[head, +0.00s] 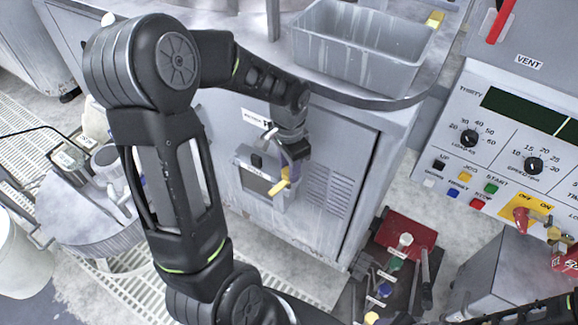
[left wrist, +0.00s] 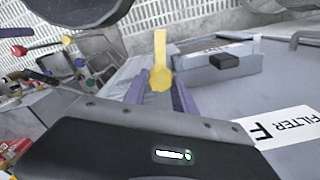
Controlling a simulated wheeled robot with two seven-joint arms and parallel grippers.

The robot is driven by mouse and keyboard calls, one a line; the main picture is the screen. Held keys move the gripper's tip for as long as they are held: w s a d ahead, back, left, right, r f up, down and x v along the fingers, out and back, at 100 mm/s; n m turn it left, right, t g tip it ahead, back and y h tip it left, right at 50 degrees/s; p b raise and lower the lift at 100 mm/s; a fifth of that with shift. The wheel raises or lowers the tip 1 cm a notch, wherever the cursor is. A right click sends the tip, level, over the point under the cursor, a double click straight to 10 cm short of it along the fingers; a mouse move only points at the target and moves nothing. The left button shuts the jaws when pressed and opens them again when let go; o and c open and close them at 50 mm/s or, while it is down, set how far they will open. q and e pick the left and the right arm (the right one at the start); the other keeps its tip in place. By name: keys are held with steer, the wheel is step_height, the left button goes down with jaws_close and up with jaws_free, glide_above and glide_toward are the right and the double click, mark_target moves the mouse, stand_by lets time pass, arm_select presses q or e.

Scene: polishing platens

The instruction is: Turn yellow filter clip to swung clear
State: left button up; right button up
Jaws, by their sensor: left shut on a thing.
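The yellow filter clip (head: 280,187) is at the right end of a small grey filter housing (head: 245,178) on the cabinet front. My left gripper (head: 288,172) is shut on the clip. In the left wrist view the clip (left wrist: 160,62) stands between the two purple fingers, its wider end toward the gripper body. The housing (left wrist: 205,77) with a black knob (left wrist: 224,61) lies just to the right of it there. The clip's pivot is hidden, so its exact angle is unclear. My right gripper is not in view.
The grey cabinet (head: 355,160) carries a label reading FILTER (left wrist: 280,126). A grey basin (head: 360,50) sits above it. A control panel (head: 520,130) stands at the right. A red block and colored knobs (head: 405,240) are below right. A round drum (head: 90,205) stands left.

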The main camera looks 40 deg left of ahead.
arm_select(q)
jaws_close()
steer(key=n, duration=0.3)
stand_by(0.3)
steer(key=o, duration=0.6)
jaws_free()
